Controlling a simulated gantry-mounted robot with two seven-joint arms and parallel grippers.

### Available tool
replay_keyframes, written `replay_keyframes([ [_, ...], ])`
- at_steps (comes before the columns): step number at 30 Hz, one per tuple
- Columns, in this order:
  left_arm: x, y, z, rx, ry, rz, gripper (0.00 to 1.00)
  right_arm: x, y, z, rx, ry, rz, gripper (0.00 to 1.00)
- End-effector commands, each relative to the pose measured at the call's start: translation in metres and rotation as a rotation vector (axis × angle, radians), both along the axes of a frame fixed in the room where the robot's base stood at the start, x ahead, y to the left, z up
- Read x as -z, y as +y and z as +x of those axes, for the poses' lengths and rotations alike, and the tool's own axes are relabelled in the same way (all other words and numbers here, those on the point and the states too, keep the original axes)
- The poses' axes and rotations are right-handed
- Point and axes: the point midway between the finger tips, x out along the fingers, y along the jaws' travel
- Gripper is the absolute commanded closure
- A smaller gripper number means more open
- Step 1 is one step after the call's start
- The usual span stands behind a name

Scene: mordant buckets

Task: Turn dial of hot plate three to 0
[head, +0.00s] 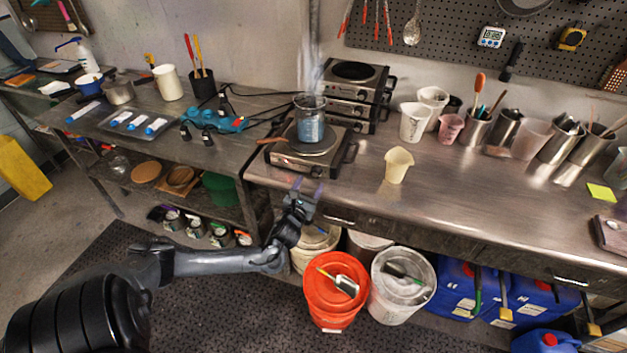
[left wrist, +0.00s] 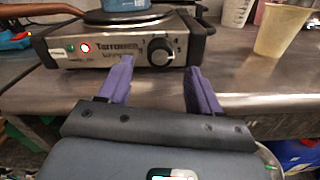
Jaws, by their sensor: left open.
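A single-burner hot plate (head: 306,150) stands near the front edge of the steel bench, with a glass beaker of blue liquid (head: 310,122) on its burner. In the left wrist view the hot plate's front panel (left wrist: 118,48) faces me, with a lit red light (left wrist: 85,48) at left and a round black dial (left wrist: 161,52) at right. I cannot read the dial's setting. My left gripper (head: 305,190) is just in front of the hot plate, below its panel. Its purple fingers (left wrist: 158,80) are apart and empty, with the dial ahead between them. My right gripper is not in view.
Stacked hot plates (head: 354,92) stand behind. A cream cup (head: 398,165) is to the right on the bench; it also shows in the left wrist view (left wrist: 283,28). An orange bucket (head: 335,290) and a white bucket (head: 402,285) stand below the bench edge.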

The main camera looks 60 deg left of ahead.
Motion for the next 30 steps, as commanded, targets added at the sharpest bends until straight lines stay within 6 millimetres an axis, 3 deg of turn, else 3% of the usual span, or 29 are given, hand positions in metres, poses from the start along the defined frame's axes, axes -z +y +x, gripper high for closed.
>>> replay_keyframes([
  [9, 0.001, 0.024, 0.030, 0.000, -0.002, 0.001, 0.36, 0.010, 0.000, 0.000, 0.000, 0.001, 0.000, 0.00],
  [22, 0.000, 0.028, 0.036, 0.001, 0.000, -0.002, 0.36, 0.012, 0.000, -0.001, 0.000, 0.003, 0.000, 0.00],
  [30, 0.000, 0.028, 0.035, 0.001, 0.001, -0.001, 0.76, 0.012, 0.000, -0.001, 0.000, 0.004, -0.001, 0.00],
])
